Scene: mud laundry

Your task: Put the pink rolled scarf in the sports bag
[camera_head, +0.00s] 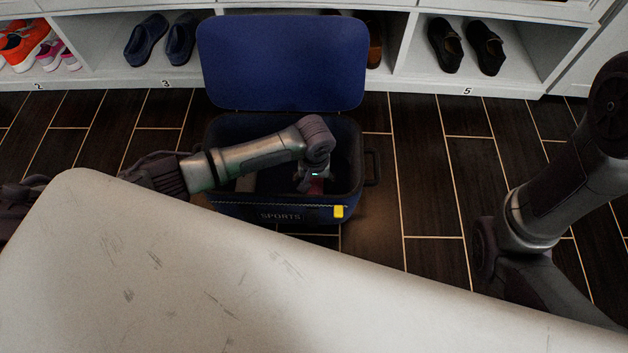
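The sports bag (240,211) is a dark blue, box-shaped bag on the floor, with "SPORTS" on its front and its lid (282,62) standing open at the back. My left arm reaches across from the left, and my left gripper (314,186) points down inside the bag's opening. A small pinkish-red patch (317,187) shows at the fingertips; it may be the pink rolled scarf, mostly hidden by the gripper. I cannot tell whether the fingers are shut on it. My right arm shows at the right edge, but its gripper is not in view.
A white shoe shelf with numbered cubbies runs along the back, holding blue shoes (146,40) and black shoes (445,46). A yellow tag (338,212) hangs on the bag's front. The dark tiled floor (420,180) right of the bag is clear.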

